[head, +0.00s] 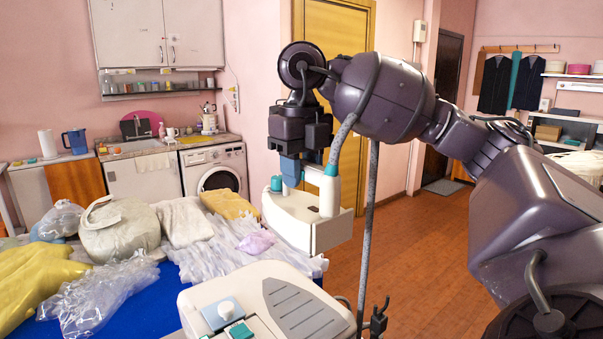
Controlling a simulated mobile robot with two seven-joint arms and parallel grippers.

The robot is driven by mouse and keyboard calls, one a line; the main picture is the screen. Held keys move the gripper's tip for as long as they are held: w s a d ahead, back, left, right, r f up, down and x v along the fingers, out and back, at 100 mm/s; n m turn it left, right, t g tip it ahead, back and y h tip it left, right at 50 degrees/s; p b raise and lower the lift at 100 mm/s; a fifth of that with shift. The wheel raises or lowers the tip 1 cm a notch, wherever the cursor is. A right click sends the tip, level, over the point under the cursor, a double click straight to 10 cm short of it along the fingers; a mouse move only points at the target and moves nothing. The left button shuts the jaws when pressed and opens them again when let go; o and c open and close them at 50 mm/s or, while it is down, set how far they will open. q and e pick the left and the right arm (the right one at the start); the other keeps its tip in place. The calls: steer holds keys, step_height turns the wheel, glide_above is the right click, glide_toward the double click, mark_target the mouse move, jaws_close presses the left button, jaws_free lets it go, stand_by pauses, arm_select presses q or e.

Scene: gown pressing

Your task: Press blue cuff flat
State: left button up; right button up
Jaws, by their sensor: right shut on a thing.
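My right gripper (291,172) reaches in from the right and is shut on the top of a white appliance (300,222). The appliance has a teal knob on its left and a white post with a teal band on its right. A grey hose runs up from that post along my right arm. The appliance appears raised beside the right end of the table, above a white console; I cannot tell whether it touches anything. I cannot make out a blue cuff. Pale, translucent fabric (220,250) lies crumpled on the blue table (130,312). My left gripper is not in view.
A white console (275,305) with buttons and a vent stands in front. A thin grey pole (368,205) rises right of the appliance. Yellow cloth (35,280), a stuffed pale bag (120,230) and lilac cloth (257,242) crowd the table. Open wooden floor lies right.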

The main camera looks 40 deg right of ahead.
jaws_close()
